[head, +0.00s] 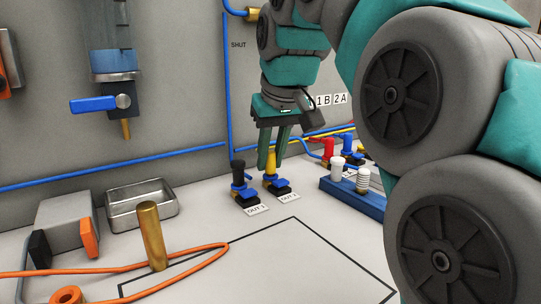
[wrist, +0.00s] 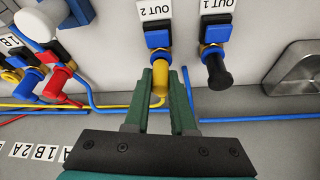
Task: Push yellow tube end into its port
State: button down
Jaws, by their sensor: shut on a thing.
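The yellow tube end (head: 270,163) stands upright at the port marked OUT 2 (head: 277,184), which has a blue clip and a brass-coloured fitting. My gripper (head: 271,167) comes down from above with its two green fingers on either side of the yellow end, shut on it. In the wrist view the yellow end (wrist: 159,82) shows between the fingertips, in line with the OUT 2 port's blue block (wrist: 158,37). How deep it sits in the port cannot be told. The yellow tube (wrist: 118,106) trails to the left there.
A black plug (head: 238,168) stands in the OUT 1 port (head: 245,193) close by. A metal tray (head: 141,205), a brass post (head: 151,236) and an orange cord (head: 200,250) lie left.

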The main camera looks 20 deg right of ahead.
aim_at(270, 152)
jog(key=shift+f, duration=0.25)
dwell(0.4)
jog(key=shift+c, duration=1.4)
grip_release()
jog(key=shift+r+p, duration=1.6)
jog(key=shift+r, duration=1.95)
